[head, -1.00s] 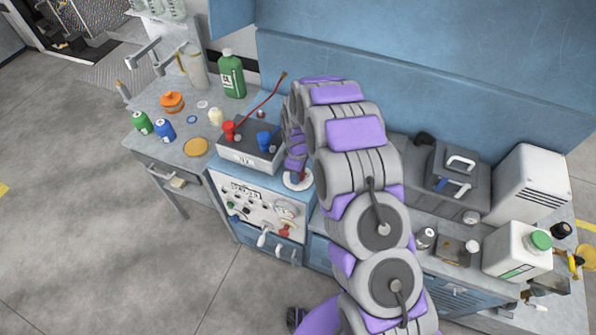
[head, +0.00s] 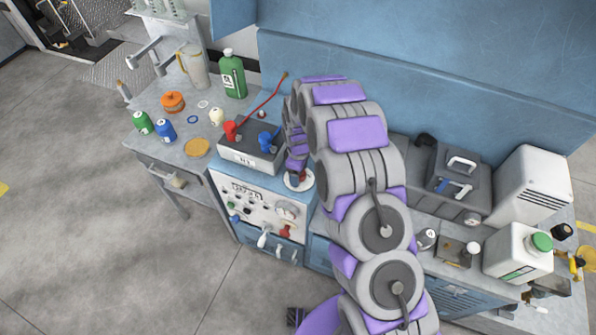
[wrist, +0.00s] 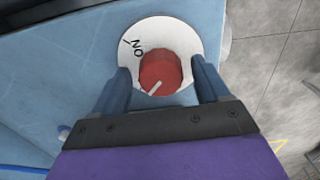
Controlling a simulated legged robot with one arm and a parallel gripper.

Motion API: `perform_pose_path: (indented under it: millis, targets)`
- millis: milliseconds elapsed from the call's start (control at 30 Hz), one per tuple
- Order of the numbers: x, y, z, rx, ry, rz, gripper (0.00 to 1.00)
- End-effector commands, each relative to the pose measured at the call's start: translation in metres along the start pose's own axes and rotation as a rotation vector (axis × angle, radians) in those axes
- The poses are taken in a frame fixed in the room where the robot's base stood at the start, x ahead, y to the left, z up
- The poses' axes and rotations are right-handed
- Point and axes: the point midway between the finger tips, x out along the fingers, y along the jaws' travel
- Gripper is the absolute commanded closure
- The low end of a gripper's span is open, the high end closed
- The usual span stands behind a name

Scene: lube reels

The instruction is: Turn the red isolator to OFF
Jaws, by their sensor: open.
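The red isolator knob (wrist: 160,72) sits on a white round plate (wrist: 185,32) on a blue surface. Its white pointer line is directed to the lower left in the wrist view. "ON" is readable at the plate's left; no other label shows. My gripper (wrist: 161,70) is open, with one blue finger on each side of the knob. I cannot tell whether either finger touches it. In the head view the white plate (head: 291,184) is at the right end of the blue cabinet top, and my arm largely hides the knob.
A grey box (head: 240,157) with red (head: 231,131) and blue (head: 266,141) clamps stands just left of my gripper. The cabinet's front panel (head: 244,207) carries several knobs and levers. Bottles and cans stand on the left bench; a white jug (head: 512,252) stands right.

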Motion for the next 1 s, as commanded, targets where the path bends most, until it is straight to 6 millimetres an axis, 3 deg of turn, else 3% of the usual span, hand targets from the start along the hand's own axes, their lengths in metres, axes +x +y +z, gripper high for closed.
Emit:
perform_pose_path:
  millis: [167,700,1000]
  targets:
    - [-0.026,0.001,-0.001,0.0,0.003,0.004,0.25]
    - [-0.142,0.001,-0.003,0.0,0.001,0.004,0.25]
    - [-0.168,0.0,-0.003,-0.001,-0.002,0.001,0.25]
